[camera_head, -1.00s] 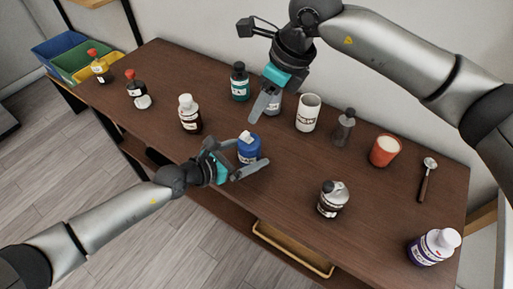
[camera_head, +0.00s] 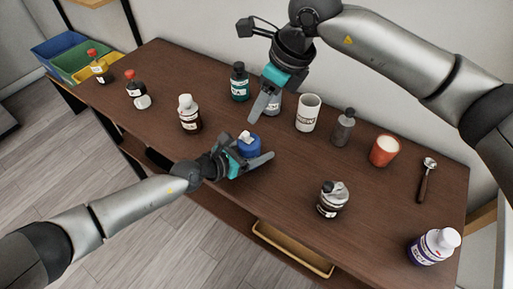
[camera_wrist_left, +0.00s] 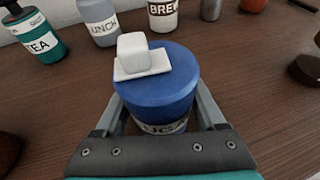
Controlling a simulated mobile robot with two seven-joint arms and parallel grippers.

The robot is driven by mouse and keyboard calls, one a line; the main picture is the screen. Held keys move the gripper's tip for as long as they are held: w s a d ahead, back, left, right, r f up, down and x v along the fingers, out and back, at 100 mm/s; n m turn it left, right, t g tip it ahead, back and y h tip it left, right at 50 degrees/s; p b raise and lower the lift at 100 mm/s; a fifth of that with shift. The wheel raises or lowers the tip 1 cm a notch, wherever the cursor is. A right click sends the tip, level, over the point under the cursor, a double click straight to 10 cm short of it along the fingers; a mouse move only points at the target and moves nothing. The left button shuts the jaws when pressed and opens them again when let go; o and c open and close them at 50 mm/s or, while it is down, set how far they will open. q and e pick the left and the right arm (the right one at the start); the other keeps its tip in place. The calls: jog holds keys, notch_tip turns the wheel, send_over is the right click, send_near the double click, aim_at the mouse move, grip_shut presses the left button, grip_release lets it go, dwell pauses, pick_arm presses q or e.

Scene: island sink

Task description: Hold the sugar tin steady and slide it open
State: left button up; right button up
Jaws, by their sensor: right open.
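The sugar tin (camera_head: 250,150) is blue and stands upright near the table's front edge. A white block on a thin white square sits on its blue top (camera_wrist_left: 160,85), off to one side. Part of its label shows "UG" in the left wrist view. My left gripper (camera_head: 251,147) reaches in from the front, one finger on each side of the tin. It looks open; contact with the tin is not clear. My right gripper (camera_head: 264,104) is open and empty, pointing down behind the tin, in front of a grey tin (camera_head: 274,106).
A teal tea container (camera_head: 239,83), white mug-like jar (camera_head: 308,112), grey bottle (camera_head: 343,128) and red cup (camera_head: 384,151) stand behind. A silver-topped jar (camera_head: 332,199) is to the right. Table between tin and that jar is clear.

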pick_arm(q)
jog(key=c, duration=0.9)
dwell(0.3)
jog(key=shift+c, duration=0.2)
dwell(0.5)
